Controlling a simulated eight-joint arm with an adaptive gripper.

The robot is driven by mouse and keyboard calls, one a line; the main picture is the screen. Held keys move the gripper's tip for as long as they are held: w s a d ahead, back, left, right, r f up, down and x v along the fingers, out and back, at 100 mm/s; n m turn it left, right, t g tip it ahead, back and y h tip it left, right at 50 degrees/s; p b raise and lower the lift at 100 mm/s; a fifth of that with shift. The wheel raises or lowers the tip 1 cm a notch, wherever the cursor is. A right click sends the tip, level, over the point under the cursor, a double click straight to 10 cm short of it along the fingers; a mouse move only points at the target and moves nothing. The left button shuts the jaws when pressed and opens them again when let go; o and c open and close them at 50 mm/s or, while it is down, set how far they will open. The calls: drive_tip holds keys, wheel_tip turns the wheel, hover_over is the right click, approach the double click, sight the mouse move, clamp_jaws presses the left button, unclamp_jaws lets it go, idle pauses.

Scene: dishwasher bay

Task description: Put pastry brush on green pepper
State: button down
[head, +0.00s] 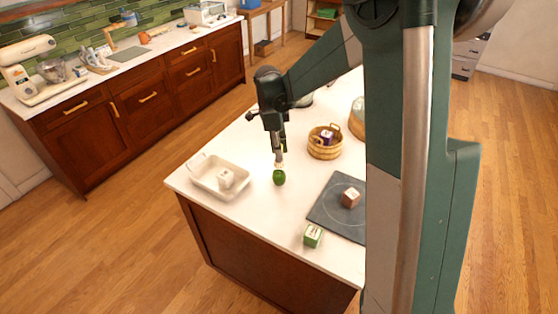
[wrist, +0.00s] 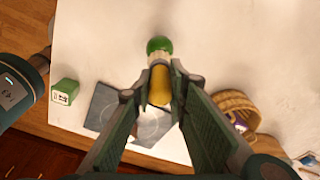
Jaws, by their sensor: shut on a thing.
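The green pepper (head: 279,178) stands on the white island top, right of the white dish. It also shows in the wrist view (wrist: 159,45), just beyond my fingertips. My gripper (head: 279,150) is above the pepper and points down. In the wrist view my gripper (wrist: 158,92) is shut on the pastry brush (wrist: 160,86), whose yellow handle lies between the fingers. A pale end of the brush appears close to the pepper's top; I cannot tell whether they touch. Most of the brush is hidden by the fingers in the head view.
A white dish (head: 204,183) holding a small white box stands left of the pepper. A wooden basket (head: 325,152) stands behind right. A dark board (head: 327,214) with a brown box and a green box (head: 313,236) are at front right. Bare counter surrounds the pepper.

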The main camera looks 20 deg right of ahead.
drive_tip(key=shift+f, duration=0.25)
drive_tip(key=shift+f, duration=2.05)
drive_tip(key=shift+f, duration=0.15)
drive_tip(key=c, duration=2.3)
unclamp_jaws()
drive_tip(key=shift+o, duration=0.2)
drive_tip(key=r, duration=0.4)
drive_tip(key=a+r, duration=0.1)
drive_tip(key=r, duration=0.7)
drive_tip(key=shift+w+a+r, duration=0.1)
drive_tip(key=shift+w+a, duration=0.05)
drive_tip(key=shift+a, duration=0.05)
